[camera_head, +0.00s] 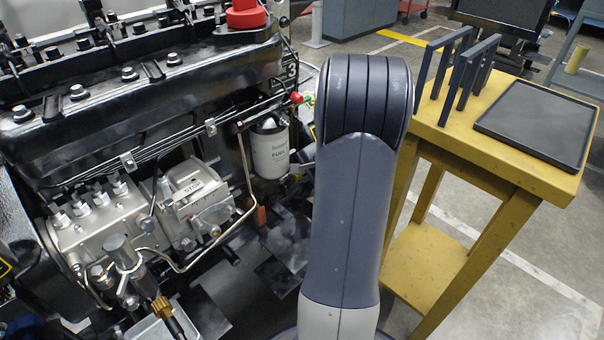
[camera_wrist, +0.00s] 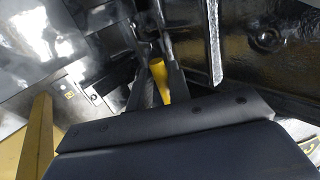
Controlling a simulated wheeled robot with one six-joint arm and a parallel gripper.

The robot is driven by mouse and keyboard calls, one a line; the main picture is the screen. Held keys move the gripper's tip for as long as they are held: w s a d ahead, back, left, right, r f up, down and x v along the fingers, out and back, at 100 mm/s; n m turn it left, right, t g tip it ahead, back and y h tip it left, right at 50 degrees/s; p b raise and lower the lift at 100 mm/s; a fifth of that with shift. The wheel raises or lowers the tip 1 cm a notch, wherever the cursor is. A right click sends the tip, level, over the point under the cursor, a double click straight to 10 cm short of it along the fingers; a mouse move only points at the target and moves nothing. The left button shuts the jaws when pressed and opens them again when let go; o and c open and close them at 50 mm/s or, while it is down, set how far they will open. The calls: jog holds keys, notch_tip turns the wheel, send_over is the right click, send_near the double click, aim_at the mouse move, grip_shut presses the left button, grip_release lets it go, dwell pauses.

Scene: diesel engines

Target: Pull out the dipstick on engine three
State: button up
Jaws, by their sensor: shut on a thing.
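Engine three (camera_head: 150,120), a black and grey diesel engine with a "3" on its end, fills the left of the head view. In the wrist view, the two dark fingers of my gripper (camera_wrist: 159,68) are closed on a small yellow piece, which looks like the dipstick handle (camera_wrist: 159,76). The dark block walls are close around the fingers. Whether the dipstick is still in its tube cannot be told. In the head view my arm hides the gripper and the dipstick.
A yellow table (camera_head: 480,150) with a flat black tray (camera_head: 540,125) and dark upright frames (camera_head: 470,75) stands right of my arm. A white fuel filter (camera_head: 271,150), a red-knobbed rod (camera_head: 296,97) and thin pipes are on the engine's side. Floor at the lower right is clear.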

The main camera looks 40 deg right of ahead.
grip_shut()
jog(key=shift+s+r, duration=0.1)
jog(key=shift+r, duration=0.15)
jog(key=w+a+r+p+v, duration=0.1)
jog(key=w+r+p+v, duration=0.1)
jog(key=p+v, duration=0.7)
jog(key=v, duration=0.8)
jog(key=shift+d+r, duration=0.3)
jog(key=o, duration=0.7)
grip_release()
jog(key=shift+o, duration=0.2)
